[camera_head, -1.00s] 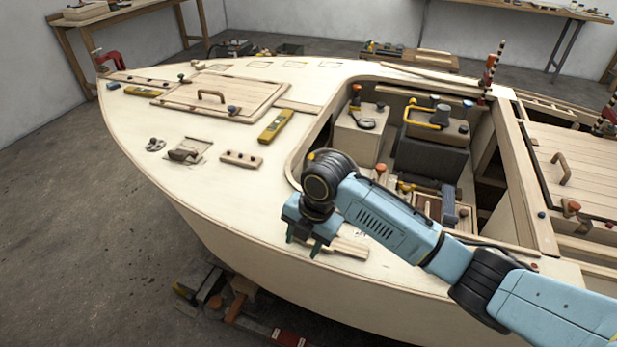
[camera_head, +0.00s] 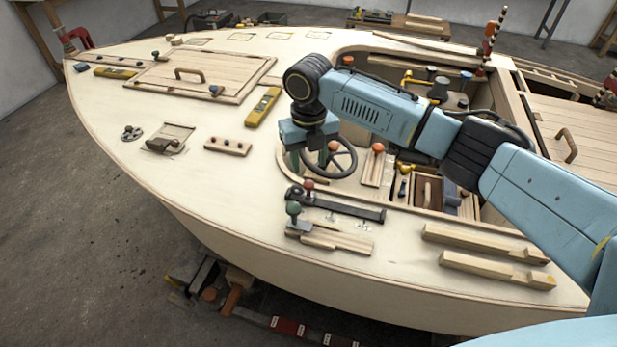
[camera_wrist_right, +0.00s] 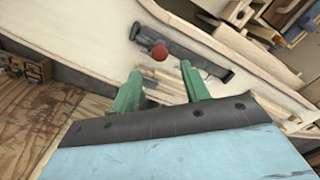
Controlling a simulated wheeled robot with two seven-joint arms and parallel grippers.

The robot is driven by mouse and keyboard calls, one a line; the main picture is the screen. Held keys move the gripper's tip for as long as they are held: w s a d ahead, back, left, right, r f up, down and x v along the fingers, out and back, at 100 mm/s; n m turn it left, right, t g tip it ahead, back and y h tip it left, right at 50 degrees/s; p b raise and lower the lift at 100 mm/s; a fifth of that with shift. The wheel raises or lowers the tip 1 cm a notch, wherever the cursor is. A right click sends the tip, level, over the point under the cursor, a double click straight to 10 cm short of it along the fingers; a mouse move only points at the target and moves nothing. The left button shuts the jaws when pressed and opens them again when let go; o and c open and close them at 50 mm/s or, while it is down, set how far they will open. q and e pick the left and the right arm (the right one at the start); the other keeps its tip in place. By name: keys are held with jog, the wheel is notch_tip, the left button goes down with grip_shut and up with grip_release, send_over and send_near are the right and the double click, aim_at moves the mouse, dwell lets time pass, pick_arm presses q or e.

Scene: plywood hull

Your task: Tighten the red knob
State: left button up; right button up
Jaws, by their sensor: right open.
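The red knob (camera_head: 308,186) is a small dark-red ball on a short stem. It stands at the left end of a dark bar (camera_head: 350,205) on the near side deck. In the right wrist view the red knob (camera_wrist_right: 159,50) shows just beyond the fingertips, roughly midway between them. My right gripper (camera_head: 308,162) points down with two green fingers, open and empty. It is above and behind the red knob in the head view, apart from it. The open right gripper also shows in the wrist view (camera_wrist_right: 158,75). My left gripper is not in view.
A green knob (camera_head: 293,208) stands close in front of the red knob. Wood strips (camera_head: 335,240) lie in front of the bar, and notched beams (camera_head: 485,245) lie to the right.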

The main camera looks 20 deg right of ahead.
aim_at(309, 183)
notch_tip(309, 183, down, 6)
jog(key=shift+f, duration=0.1)
jog(key=shift+c, duration=0.4)
